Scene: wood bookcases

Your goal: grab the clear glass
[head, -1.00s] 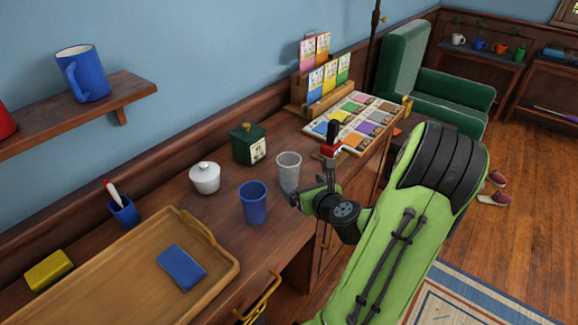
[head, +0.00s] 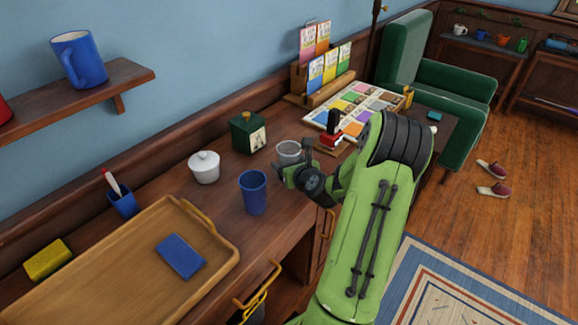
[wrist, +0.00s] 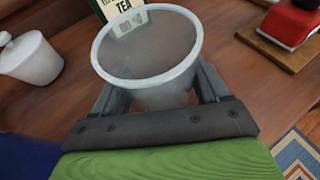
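The clear glass (head: 289,149) stands upright on the wooden counter, its lower part hidden by my gripper in the head view. My gripper (head: 287,170) is at the near side of the glass, low on its body. In the wrist view the glass (wrist: 150,50) shows its wide round rim and looks empty. The fingers of my gripper (wrist: 160,92) are spread, one on each side of the glass. The fingertips are partly hidden behind the rim, and I cannot tell whether they touch the glass.
A blue cup (head: 253,192) stands close on the left, with a white lidded bowl (head: 204,167) beyond it. A green tea tin (head: 248,132) is just behind the glass. A red stapler-like item (head: 331,138) lies to the right. A wooden tray (head: 110,275) fills the front left.

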